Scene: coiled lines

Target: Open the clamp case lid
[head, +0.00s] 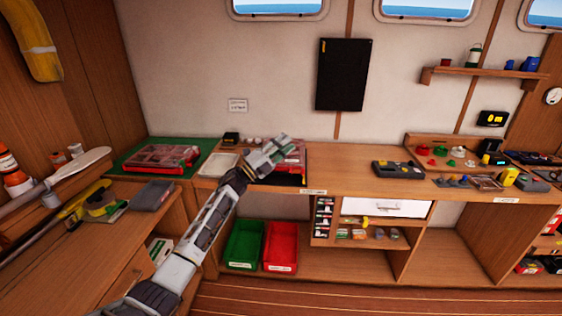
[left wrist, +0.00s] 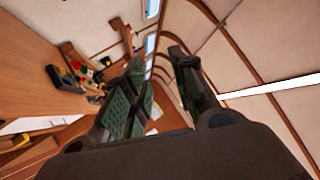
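A red case with a clear-looking top (head: 160,157) lies on a green mat at the left of the counter. A second red case (head: 293,160) sits on a dark mat at mid-counter, partly hidden behind my left gripper. I cannot tell from the labels which one is the clamp case. My left gripper (head: 277,149) is in front of or above the second case in the head view; the exact gap is unclear. In the left wrist view its two green-padded fingers (left wrist: 158,68) stand apart with nothing between them. My right gripper is not in view.
A white tray (head: 218,165) lies between the two cases. A dark device (head: 398,169) stands to the right, with bare counter (head: 345,172) before it. Green (head: 244,243) and red (head: 281,245) bins stand below. Small items crowd the right counter.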

